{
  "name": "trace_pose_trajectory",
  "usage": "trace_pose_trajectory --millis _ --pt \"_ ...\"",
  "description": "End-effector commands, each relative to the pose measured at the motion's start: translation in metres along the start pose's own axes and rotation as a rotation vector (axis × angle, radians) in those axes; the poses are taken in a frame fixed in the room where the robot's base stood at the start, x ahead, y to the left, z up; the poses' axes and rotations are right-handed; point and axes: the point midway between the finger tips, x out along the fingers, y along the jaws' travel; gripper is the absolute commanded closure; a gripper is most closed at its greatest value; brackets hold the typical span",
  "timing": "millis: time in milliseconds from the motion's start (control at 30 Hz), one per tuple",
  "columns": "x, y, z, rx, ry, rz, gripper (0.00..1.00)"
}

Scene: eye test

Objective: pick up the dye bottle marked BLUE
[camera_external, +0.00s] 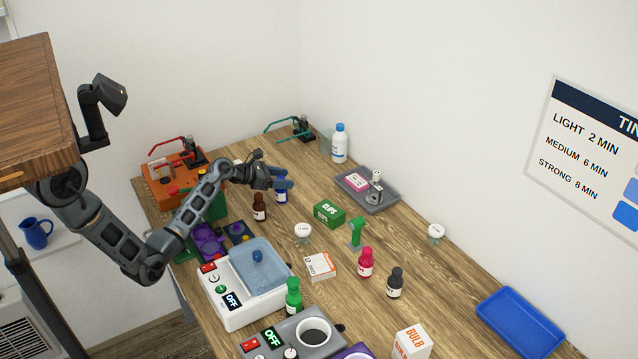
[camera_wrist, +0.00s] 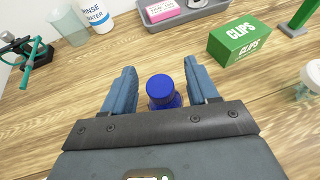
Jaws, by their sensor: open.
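A small blue bottle (camera_external: 281,197) with a white label stands on the wooden table (camera_external: 330,270), left of the green CLIPS box. Its label is too small to read. In the wrist view its blue cap (camera_wrist: 160,87) shows between my two blue fingers, with a gap on each side. The lower part of the bottle is hidden behind my gripper's body there. My gripper (camera_wrist: 160,70) is open and empty. In the outside view my gripper (camera_external: 284,180) is at the bottle's top, its fingers partly covering the cap.
A brown bottle (camera_external: 260,206) stands just left of the blue one. The CLIPS box (camera_external: 329,213) is to the right, and a grey tray (camera_external: 384,203) lies behind it. Green (camera_external: 293,297), pink (camera_external: 366,264) and black (camera_external: 395,283) bottles stand nearer the front. A white bath (camera_external: 232,303) sits front left.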

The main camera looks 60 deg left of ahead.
Motion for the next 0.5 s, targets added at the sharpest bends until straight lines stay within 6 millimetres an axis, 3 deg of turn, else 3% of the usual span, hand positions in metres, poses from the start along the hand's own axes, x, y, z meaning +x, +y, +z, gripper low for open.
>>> trace_pose_trajectory --millis 133,433,500 --pt "0.0122 -0.0001 0.0002 0.001 0.0 0.0 0.41" --pt "0.0147 -0.0001 0.0002 0.002 -0.001 0.001 0.41" --pt "0.0147 -0.0001 0.0002 0.002 -0.001 0.001 0.48"
